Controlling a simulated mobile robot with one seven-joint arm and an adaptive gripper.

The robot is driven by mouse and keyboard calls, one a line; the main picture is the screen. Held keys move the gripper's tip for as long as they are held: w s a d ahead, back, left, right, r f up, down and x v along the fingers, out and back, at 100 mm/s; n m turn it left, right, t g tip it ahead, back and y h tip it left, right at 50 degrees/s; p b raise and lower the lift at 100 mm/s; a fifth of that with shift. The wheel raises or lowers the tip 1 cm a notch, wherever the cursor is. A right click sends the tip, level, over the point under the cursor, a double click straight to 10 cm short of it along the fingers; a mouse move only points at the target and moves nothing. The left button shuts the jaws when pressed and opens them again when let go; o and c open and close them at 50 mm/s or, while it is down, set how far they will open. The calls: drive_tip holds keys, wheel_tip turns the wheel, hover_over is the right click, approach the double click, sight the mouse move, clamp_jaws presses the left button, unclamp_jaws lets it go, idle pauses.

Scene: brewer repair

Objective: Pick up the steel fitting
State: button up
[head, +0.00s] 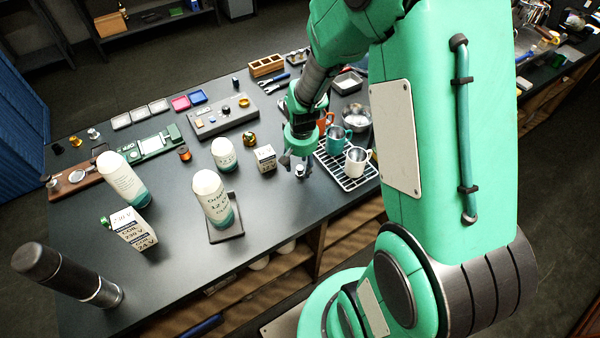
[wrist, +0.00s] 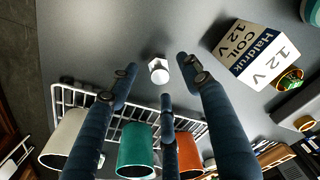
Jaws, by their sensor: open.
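The steel fitting (wrist: 158,71), a small bright hexagonal piece, stands on the grey table in the wrist view. In the head view the fitting (head: 300,171) shows just below my gripper (head: 296,162), near the left edge of the drying rack. My gripper (wrist: 163,82) also shows in the wrist view. Its fingers are spread apart and empty, with the fitting seen between the fingertips. I cannot tell how far above the table the fingertips are, and no finger visibly touches the fitting.
A white wire rack (head: 346,170) with white, teal and orange mugs stands right beside the fitting. A 12 V coil box (head: 265,158) is close on the left. Labelled bottles (head: 212,198) stand farther left. The table between box and rack is otherwise clear.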

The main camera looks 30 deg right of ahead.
drive_tip(key=shift+w+f, duration=0.15)
drive_tip(key=shift+f, duration=1.2)
clamp_jaws()
